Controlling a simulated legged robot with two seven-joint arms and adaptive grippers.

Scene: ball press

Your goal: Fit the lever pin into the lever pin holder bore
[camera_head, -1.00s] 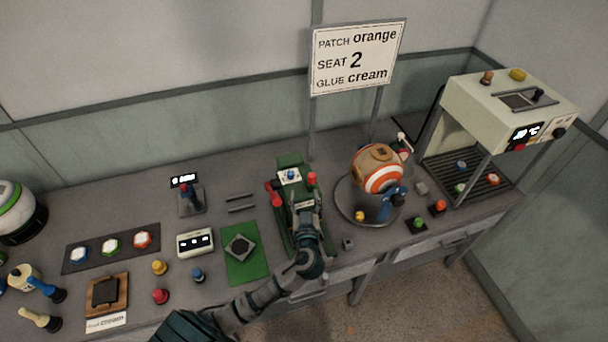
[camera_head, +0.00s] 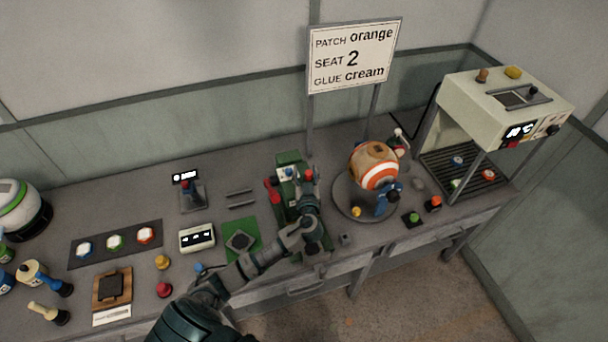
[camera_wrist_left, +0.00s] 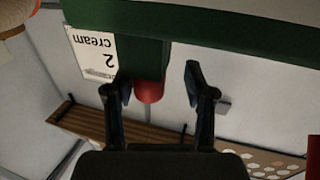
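A green press fixture (camera_head: 287,159) stands mid-table, with a red-tipped part (camera_head: 308,174) on its right and a red handle (camera_head: 271,190) on its left. My left gripper (camera_head: 308,187) is over the fixture's right side, close to the red-tipped part. In the left wrist view its two fingers (camera_wrist_left: 158,83) are apart. A red rounded end (camera_wrist_left: 149,91) shows between them, below a green block (camera_wrist_left: 140,55), with a gap to the right finger. I cannot tell whether the left finger touches the block. I cannot make out the lever pin or the holder bore for certain. My right gripper is out of view.
A striped orange and white ball (camera_head: 374,168) sits on a round stand right of the fixture. A cream machine (camera_head: 500,105) stands further right. A green mat (camera_head: 242,226) lies left of the fixture. A sign (camera_head: 353,57) rises behind.

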